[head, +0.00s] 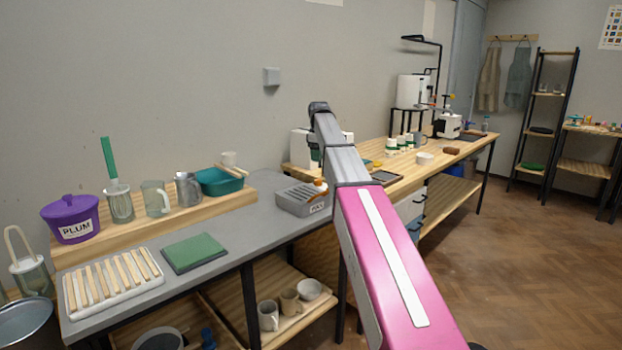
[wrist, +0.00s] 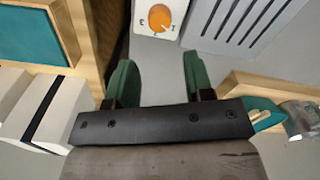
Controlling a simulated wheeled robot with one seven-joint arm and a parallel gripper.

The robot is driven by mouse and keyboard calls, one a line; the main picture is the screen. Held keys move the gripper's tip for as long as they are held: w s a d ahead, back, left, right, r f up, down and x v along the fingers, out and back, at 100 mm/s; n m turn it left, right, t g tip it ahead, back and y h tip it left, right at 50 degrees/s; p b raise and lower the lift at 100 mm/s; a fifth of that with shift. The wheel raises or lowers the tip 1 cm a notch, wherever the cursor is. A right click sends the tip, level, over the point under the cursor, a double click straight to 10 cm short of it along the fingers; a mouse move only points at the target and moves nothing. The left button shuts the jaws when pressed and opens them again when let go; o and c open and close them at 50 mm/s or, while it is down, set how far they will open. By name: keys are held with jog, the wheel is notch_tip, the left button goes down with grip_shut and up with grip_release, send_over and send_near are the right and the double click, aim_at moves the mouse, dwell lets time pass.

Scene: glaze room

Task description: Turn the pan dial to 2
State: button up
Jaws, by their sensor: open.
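The pan dial is an orange round knob (wrist: 161,17) on a white plate at the top of the wrist view. In the head view the orange knob (head: 319,182) shows at the right end of a grey slotted box (head: 296,203) on the grey bench. My gripper (wrist: 158,70) is open and empty, its two green fingers wide apart. The dial lies beyond the fingertips, between their lines, and they appear not to touch it. My arm hides most of the gripper in the head view.
A teal tray (head: 222,181), metal jug (head: 188,189), glass jars and a purple pot (head: 72,217) stand left on the wooden riser. A green pad (head: 194,253) lies on the bench. A wooden table (head: 400,160) with cups and machines stands behind.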

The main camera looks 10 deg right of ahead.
aim_at(318, 180)
notch_tip(318, 180, down, 11)
jog(key=shift+r, duration=0.2)
dwell(0.3)
jog(key=c, duration=0.6)
